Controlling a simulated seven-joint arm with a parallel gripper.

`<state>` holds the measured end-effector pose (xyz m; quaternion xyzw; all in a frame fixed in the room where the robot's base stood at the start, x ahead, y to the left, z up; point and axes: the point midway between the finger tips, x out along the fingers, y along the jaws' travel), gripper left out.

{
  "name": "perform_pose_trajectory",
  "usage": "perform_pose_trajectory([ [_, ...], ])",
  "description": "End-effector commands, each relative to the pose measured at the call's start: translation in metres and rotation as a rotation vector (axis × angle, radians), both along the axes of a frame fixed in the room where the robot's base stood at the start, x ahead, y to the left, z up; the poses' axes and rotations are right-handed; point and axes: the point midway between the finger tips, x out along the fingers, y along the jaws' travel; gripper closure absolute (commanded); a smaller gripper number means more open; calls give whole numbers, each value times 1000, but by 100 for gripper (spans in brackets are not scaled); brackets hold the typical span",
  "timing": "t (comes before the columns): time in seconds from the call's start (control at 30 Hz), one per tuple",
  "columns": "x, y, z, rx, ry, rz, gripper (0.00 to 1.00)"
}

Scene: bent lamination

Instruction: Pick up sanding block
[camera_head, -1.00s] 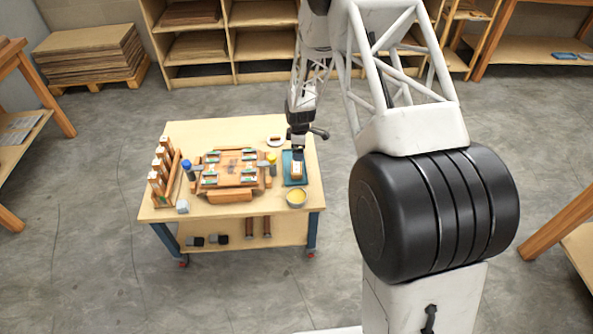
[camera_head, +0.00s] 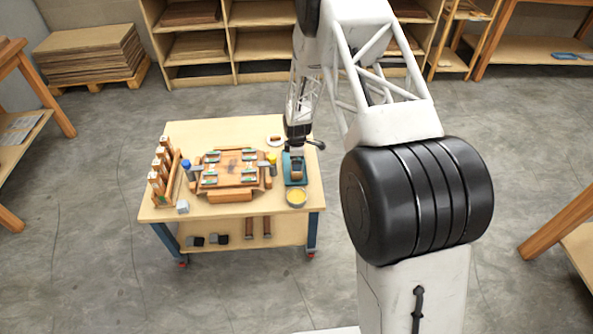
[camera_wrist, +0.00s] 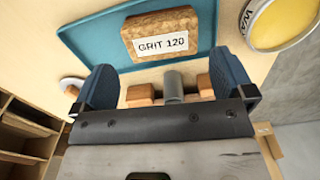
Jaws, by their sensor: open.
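The sanding block (camera_wrist: 160,38) is a brown block with a white label reading "GRIT 120". It lies on a teal tray (camera_wrist: 90,32). In the head view the block (camera_head: 297,176) and tray (camera_head: 288,182) are at the table's right side. My gripper (camera_wrist: 163,64) is open, with its two blue-padded fingers spread wide. In the wrist view the block lies just beyond the fingertips, roughly centred between them, and no contact shows.
A tin with yellow contents (camera_wrist: 283,20) stands close beside the tray. A wooden form with clamps (camera_head: 230,170) sits left of the tray, and a wooden rack (camera_head: 160,170) is at the table's left. A small white dish (camera_head: 275,141) is behind the tray.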

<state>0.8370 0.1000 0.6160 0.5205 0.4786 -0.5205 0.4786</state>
Motion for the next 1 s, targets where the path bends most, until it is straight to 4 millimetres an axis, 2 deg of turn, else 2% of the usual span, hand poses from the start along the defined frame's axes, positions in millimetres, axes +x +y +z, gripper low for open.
perform_pose_trajectory([
  [0.17,0,0,-12,0,1,0,0],
  [0.67,0,0,-16,0,0,0,0],
  [1.0,-1,1,-45,0,1,0,0],
])
